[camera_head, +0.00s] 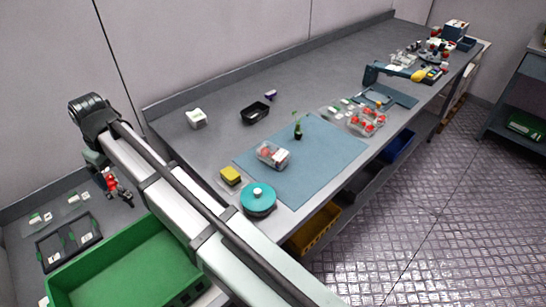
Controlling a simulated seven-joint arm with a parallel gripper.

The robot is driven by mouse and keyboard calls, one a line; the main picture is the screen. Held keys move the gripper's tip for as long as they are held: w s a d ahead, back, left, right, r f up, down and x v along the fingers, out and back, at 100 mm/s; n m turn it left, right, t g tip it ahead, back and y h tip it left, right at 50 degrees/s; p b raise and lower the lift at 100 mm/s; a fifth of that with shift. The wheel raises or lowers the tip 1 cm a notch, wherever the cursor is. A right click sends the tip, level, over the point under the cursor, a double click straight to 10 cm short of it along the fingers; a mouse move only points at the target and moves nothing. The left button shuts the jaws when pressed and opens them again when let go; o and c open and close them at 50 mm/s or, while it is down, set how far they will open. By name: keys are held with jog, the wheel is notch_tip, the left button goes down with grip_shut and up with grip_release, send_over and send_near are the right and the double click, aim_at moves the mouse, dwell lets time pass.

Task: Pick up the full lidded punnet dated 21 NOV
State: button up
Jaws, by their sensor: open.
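A clear punnet (272,154) with red fruit and a pale label or lid part lies on the blue mat (310,180). More clear punnets with red fruit (366,121) stand close together at the mat's far right end. Flatter clear packs (340,107) with green and white marks lie beside them. No date is readable on any punnet, and I cannot tell which are lidded. My gripper (117,190), small and dark with red parts, appears at the left beyond my arm, over the lower left surface. It is open, apart from the mat's punnets, and partly hidden by my arm.
A green crate (130,262) and dark tray (68,243) lie lower left. A scale-like device (395,76) stands further back. The mat's middle is mostly clear.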

jog(key=w+d+r+m, duration=0.3)
jog(key=w+d, duration=1)
jog(key=w+d+r+m+t, duration=0.1)
jog(key=w+d+r, duration=0.15)
jog(key=d, duration=0.45)
jog(key=w+d+r+m+t, duration=0.1)
jog(key=w+d, duration=0.3)
jog(key=d, duration=0.2)
jog(key=r+n+g+h, duration=0.1)
jog(key=n+g+h, duration=0.1)
jog(key=n+g, duration=0.1)
send_over(273, 151)
jog(key=shift+f, duration=6.45)
jog(key=shift+c, duration=0.3)
jog(key=c, duration=1)
